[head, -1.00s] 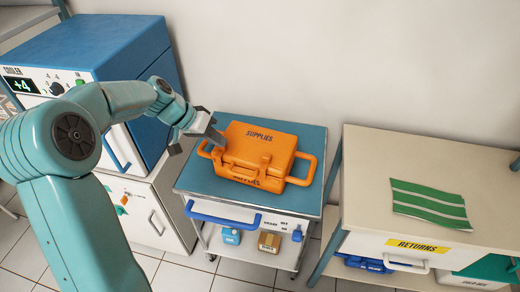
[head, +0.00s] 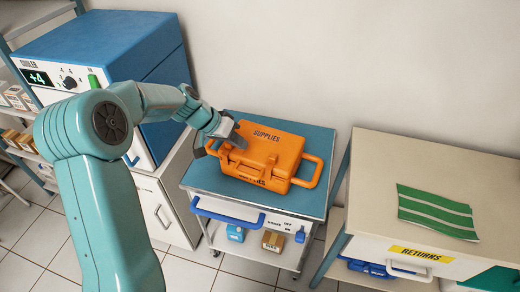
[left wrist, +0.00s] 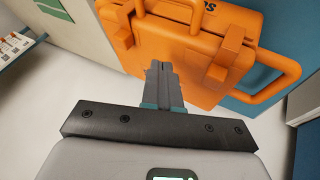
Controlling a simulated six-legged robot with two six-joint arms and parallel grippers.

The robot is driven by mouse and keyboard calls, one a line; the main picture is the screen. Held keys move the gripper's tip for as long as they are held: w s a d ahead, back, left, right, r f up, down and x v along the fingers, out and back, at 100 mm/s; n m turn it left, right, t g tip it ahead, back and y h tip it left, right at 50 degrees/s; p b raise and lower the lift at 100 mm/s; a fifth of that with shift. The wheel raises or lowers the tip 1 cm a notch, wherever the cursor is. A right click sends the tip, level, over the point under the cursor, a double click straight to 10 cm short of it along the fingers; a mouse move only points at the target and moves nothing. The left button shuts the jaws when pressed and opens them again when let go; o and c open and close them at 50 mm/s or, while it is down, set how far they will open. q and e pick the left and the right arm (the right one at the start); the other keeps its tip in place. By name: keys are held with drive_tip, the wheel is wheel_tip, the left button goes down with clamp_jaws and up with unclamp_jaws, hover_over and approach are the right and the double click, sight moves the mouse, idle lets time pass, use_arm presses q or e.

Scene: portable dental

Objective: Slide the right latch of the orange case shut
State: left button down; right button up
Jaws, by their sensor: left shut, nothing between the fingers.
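The orange case (head: 275,150) marked SUPPLIES lies closed on the blue top of a small trolley. Its right latch (head: 271,163) is on the front side, near the right carry handle. In the left wrist view a latch (left wrist: 226,52) shows near a side handle (left wrist: 280,82); I cannot tell how far it is slid. My right gripper is out of view.
The trolley (head: 205,180) has a blue front handle (head: 228,214) and boxes on its lower shelf. A blue cooler (head: 110,60) stands left. A beige cabinet (head: 380,155) with a green striped cloth (head: 437,212) stands right. The trolley top right of the case is mostly bare.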

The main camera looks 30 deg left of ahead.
sight(273, 158)
use_arm(q)
drive_tip(key=x, duration=0.3)
drive_tip(key=shift+w+d+f, duration=0.15)
drive_tip(key=shift+d+f, duration=0.1)
drive_tip(key=shift+d, duration=0.05)
drive_tip(key=d, duration=0.1)
drive_tip(key=d+p, duration=0.2)
drive_tip(key=shift+w+d, duration=0.3)
drive_tip(key=shift+d, duration=0.05)
drive_tip(key=shift+w, duration=0.1)
drive_tip(key=shift+f, duration=0.1)
drive_tip(key=d+b, duration=0.1)
drive_tip(key=d, duration=0.2)
drive_tip(key=shift+w+b, duration=0.2)
drive_tip(key=shift+b, duration=0.2)
drive_tip(key=shift+w+d, duration=0.1)
drive_tip(key=shift+d, duration=0.15)
drive_tip(key=shift+a, duration=0.1)
